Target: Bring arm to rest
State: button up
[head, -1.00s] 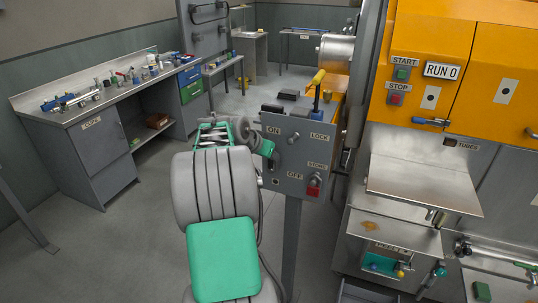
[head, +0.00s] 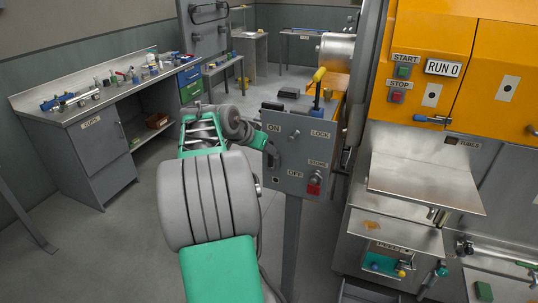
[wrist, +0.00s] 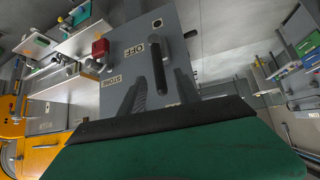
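The grey control panel (head: 301,150) stands on a post, with ON, OFF, LOCK and STORE labels, a dark lever handle (head: 273,157) on its left side and a red knob (head: 314,188) at lower right. My gripper (head: 264,142) is beside the panel's left side, near the handle. In the wrist view the fingers of my gripper (wrist: 160,96) are spread apart with nothing visibly clamped. The lever handle (wrist: 159,62) shows ahead of and between them; I cannot tell whether they touch it. The red knob (wrist: 100,47) shows to the left. The ON label is not visible in the wrist view.
The orange machine (head: 427,60) with START and STOP buttons and a steel shelf (head: 425,187) stands close on the right. A workbench (head: 92,108) with small fittings and a cups cabinet is along the left wall. The floor between bench and panel is open.

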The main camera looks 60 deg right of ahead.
jog(key=shift+v, duration=1.25)
jog(key=a+f+n+t+y, duration=0.1)
jog(key=a+f+n+y, duration=0.25)
jog(key=a+f, duration=0.6)
jog(key=a+f+n+y, duration=0.3)
jog(key=a+f+n, duration=0.25)
jog(key=a, duration=0.65)
jog(key=w+a+r+n+t, duration=0.1)
jog(key=a+r+n, duration=0.1)
jog(key=a, duration=0.8)
jog(key=w+a+r+n+t+y, duration=0.1)
jog(key=a+n, duration=0.3)
jog(key=a, duration=0.6)
jog(key=w+a+r+n+t+y, duration=0.1)
jog(key=a+r+n+t, duration=0.1)
jog(key=a, duration=0.8)
jog(key=shift+w+a+r+n, duration=0.3)
jog(key=shift+r+n, duration=0.3)
jog(key=shift+n, duration=0.5)
jog(key=shift+y, duration=0.25)
